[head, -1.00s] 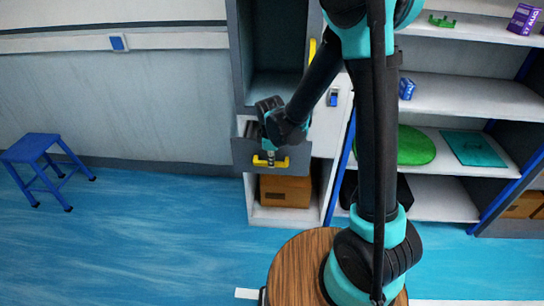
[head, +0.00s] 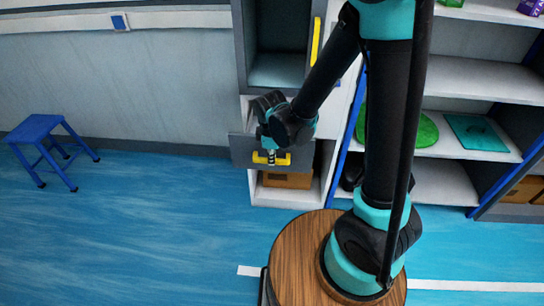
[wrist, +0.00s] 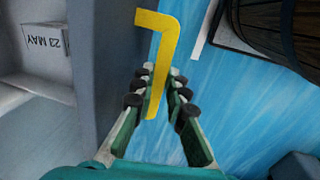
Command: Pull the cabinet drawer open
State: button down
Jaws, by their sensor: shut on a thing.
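The grey cabinet drawer (head: 243,151) stands out from the low white cabinet, with its yellow handle (head: 283,161) on the front. My gripper (head: 268,153) is at the handle. In the wrist view, the yellow handle (wrist: 163,24) runs down between the fingertips of my gripper (wrist: 161,88), which is shut on it. The dark drawer front (wrist: 108,65) lies left of the fingers. My arm hides part of the drawer's top and inside in the head view.
A brown box (head: 287,180) sits in the open compartment below the drawer. A tall unit with a yellow handle (head: 316,42) stands above. White shelves (head: 470,75) are at the right. A blue stool (head: 45,135) stands left, with clear floor between.

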jog(key=c, duration=1.5)
grip_release()
jog(key=shift+c, duration=0.2)
notch_tip(320, 180, up, 12)
jog(key=s, duration=0.2)
jog(key=shift+s+f, duration=0.1)
jog(key=s+d+f+m, duration=0.1)
jog(key=d+f+m, duration=0.1)
jog(key=d+m, duration=0.4)
jog(key=s+d+f+m+t, duration=0.1)
jog(key=s+d+f+m, duration=0.1)
jog(key=d+m, duration=0.4)
jog(key=s+d+f+m+t, duration=0.1)
jog(key=d+m, duration=0.4)
jog(key=d, duration=0.6)
jog(key=shift+s+d+f+m, duration=0.35)
jog(key=shift+s+f+m, duration=0.1)
jog(key=shift+s, duration=0.3)
